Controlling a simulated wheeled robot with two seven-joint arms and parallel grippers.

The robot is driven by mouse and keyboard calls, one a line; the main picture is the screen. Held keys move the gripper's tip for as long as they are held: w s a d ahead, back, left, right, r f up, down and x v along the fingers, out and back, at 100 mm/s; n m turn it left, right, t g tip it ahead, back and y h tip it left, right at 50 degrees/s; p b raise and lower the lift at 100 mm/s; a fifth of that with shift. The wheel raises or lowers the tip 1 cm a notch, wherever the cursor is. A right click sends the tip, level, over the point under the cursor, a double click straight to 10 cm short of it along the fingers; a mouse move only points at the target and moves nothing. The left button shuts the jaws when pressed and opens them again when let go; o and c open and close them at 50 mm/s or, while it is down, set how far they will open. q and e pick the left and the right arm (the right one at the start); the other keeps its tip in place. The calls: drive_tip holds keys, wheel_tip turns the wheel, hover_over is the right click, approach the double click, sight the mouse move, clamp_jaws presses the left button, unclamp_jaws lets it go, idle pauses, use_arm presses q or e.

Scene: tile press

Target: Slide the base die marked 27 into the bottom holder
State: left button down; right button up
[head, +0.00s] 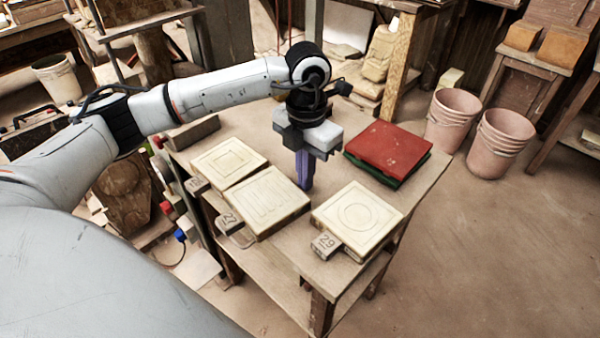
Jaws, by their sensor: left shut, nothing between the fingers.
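The base die marked 27 (267,202) is a pale square block with wavy grooves on its top. It lies flat on the wooden table, between two other dies, with its numbered tab (230,221) toward me. My left gripper (305,184) points down with its purple fingers shut and empty. Its fingertips are close to the far right edge of die 27; whether they touch it I cannot tell. I cannot make out the bottom holder in this view. My right gripper is not in view.
A die marked 29 (358,217) with a ring pattern lies to the right, and a die with a square pattern (229,162) to the left. A red plate (388,147) lies on a green one at the table's far right. Two pink buckets (502,143) stand on the floor.

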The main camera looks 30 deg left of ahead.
use_arm(q)
drive_tip(key=shift+a+r, duration=0.1)
drive_tip(key=shift+r, duration=0.15)
wheel_tip(320, 180, up, 5)
drive_tip(key=p, duration=0.3)
drive_tip(key=shift+f+p, duration=0.15)
drive_tip(key=shift+p, duration=0.2)
drive_tip(key=shift+r, duration=2.45)
drive_tip(key=shift+s, duration=0.15)
